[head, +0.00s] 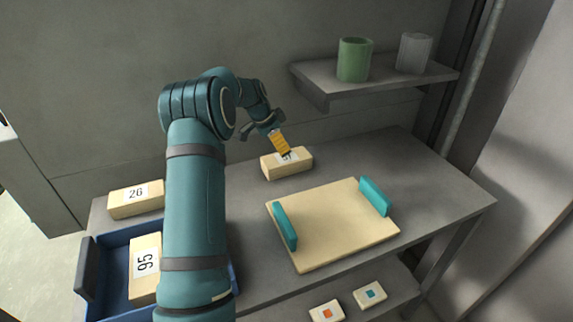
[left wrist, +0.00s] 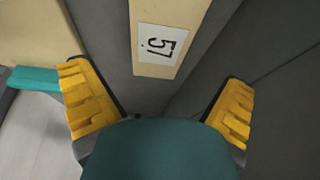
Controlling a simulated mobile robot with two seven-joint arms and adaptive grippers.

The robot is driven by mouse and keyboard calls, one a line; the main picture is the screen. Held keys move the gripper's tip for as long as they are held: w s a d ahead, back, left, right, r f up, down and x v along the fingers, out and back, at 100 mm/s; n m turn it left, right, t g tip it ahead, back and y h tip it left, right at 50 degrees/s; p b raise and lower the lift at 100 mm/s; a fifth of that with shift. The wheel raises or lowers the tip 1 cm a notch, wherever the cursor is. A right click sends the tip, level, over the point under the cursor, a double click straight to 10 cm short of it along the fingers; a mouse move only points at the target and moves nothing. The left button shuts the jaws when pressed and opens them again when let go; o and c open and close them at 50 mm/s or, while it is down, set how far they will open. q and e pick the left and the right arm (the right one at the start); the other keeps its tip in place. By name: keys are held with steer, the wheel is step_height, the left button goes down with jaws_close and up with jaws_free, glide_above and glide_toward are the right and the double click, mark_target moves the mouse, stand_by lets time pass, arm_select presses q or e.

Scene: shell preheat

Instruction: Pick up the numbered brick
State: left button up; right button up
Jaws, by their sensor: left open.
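A cream brick (head: 298,165) lies on the grey table near the back wall, its white number label partly covered by my gripper. In the left wrist view this brick (left wrist: 174,12) shows the label 57, turned sideways. My left gripper (head: 283,147) is just above the brick in the head view, and its yellow-padded fingers are spread apart and empty. In the left wrist view the brick lies beyond the open fingers (left wrist: 160,100), between them and towards the top edge. I cannot tell whether they touch it. My right gripper is not in view.
Brick 26 (head: 125,204) lies at the table's left. Brick 95 (head: 146,291) is in a blue tray (head: 108,239), partly behind my arm. A cream board (head: 335,225) with teal handles lies right of centre. A shelf (head: 340,90) holds two cups above the table's back.

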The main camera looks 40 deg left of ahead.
mark_target(286, 157)
arm_select(q)
steer(key=shift+x, duration=3.85)
steer(key=shift+r, duration=0.1)
steer(key=c, duration=1.1)
